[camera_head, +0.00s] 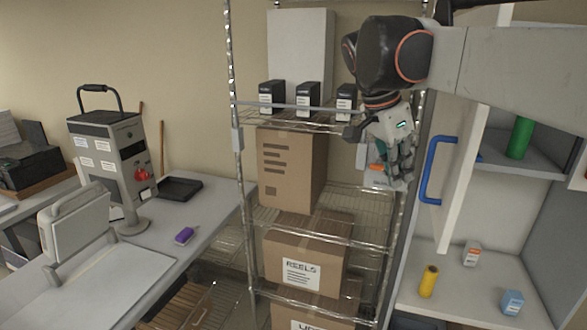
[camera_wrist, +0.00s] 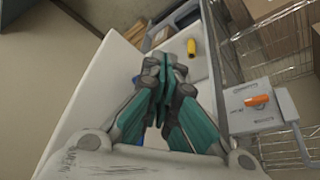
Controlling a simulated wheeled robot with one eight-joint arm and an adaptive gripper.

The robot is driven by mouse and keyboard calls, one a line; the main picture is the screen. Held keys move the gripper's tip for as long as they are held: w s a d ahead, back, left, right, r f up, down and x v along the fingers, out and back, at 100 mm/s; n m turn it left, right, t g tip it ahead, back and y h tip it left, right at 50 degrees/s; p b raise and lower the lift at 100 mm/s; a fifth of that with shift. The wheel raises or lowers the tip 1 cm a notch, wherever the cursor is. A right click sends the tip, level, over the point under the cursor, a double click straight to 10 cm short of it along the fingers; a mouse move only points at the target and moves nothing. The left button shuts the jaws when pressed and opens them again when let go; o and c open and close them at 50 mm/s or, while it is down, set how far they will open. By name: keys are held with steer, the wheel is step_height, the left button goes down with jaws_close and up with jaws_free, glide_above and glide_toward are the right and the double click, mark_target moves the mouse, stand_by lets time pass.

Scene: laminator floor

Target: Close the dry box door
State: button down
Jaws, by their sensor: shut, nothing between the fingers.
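The dry box is the pale cabinet at the right in the head view, with a shelf (camera_head: 520,156) inside. Its white door (camera_head: 462,185) stands open, seen nearly edge-on, with a blue handle (camera_head: 430,170) on its left face. My gripper (camera_head: 398,182) hangs just left of the handle, fingers pointing down, apart from it in this view. In the wrist view my gripper (camera_wrist: 165,72) has its fingers together and empty, in front of a white panel (camera_wrist: 85,105) that looks like the door. A bit of blue shows beside the fingers; the handle is mostly hidden there.
In the cabinet are a green cylinder (camera_head: 520,138), a yellow cylinder (camera_head: 428,281), a white-and-orange box (camera_head: 472,253) and a blue box (camera_head: 512,302). A wire rack (camera_head: 240,190) with cartons stands left of it. A grey box with an orange switch (camera_wrist: 258,100) is near my gripper.

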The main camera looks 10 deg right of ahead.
steer(key=s+d+f+m+g+p, duration=0.2)
steer(key=s+d+f+m+p, duration=0.2)
steer(key=f, duration=0.5)
steer(key=s+m, duration=0.2)
steer(key=m, duration=0.1)
steer(key=shift+d+f+y, duration=0.15)
steer(key=shift+d+y, duration=0.05)
steer(key=shift+y, duration=0.1)
stand_by(0.4)
steer(key=shift+s, duration=0.1)
